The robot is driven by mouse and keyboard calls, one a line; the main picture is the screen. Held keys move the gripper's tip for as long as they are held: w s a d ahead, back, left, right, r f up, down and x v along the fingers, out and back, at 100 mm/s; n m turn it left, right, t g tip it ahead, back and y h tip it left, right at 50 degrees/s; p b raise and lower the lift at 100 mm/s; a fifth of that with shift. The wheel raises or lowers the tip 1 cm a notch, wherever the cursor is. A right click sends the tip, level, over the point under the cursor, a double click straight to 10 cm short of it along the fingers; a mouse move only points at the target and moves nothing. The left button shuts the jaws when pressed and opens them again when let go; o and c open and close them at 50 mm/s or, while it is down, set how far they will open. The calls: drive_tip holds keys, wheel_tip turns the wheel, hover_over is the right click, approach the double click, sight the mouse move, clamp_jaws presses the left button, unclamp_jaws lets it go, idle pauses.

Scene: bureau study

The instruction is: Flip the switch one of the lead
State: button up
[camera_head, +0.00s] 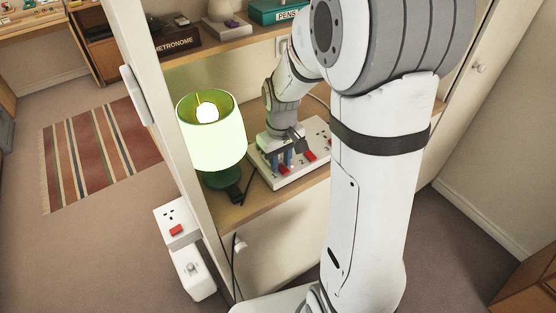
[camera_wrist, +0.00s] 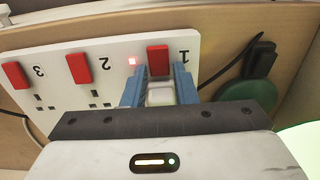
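The white extension lead (camera_head: 262,178) lies on the wooden shelf. It also shows upside down in the wrist view (camera_wrist: 62,58), with red switches marked 1, 2 and 3. Switch one (camera_wrist: 158,58) is at the right there, with a lit red light beside it; in the head view switch one (camera_head: 283,170) shows just in front of my fingers. My gripper (camera_wrist: 161,82) has its blue fingers apart, on either side of a pale block, perhaps a plug, just below switch one. I cannot tell whether they touch it. My gripper (camera_head: 281,157) reaches down over the lead.
A lit green lamp (camera_head: 211,130) stands left of the lead, close to my gripper. A black cord and dark block (camera_head: 236,194) lie between them. A pale upright panel (camera_head: 165,110) edges the shelf. A metronome sign (camera_head: 177,42) and pens box (camera_head: 275,12) stand behind.

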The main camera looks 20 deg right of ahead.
clamp_jaws()
drive_tip(key=shift+f+t+b, duration=0.2)
drive_tip(key=shift+t+b, duration=0.2)
drive_tip(key=shift+b, duration=0.5)
drive_tip(key=b, duration=0.1)
drive_tip(key=t+b, duration=0.1)
drive_tip(key=shift+s+d+y+b, duration=0.1)
drive_tip(key=shift+s+y+b, duration=0.15)
drive_tip(key=shift+y+b, duration=0.1)
drive_tip(key=shift+s+r+t+b, duration=0.15)
drive_tip(key=shift+r+t+b, duration=0.1)
drive_tip(key=shift+t+b, duration=0.65)
drive_tip(key=shift+r, duration=0.1)
drive_tip(key=shift+o, duration=2)
unclamp_jaws()
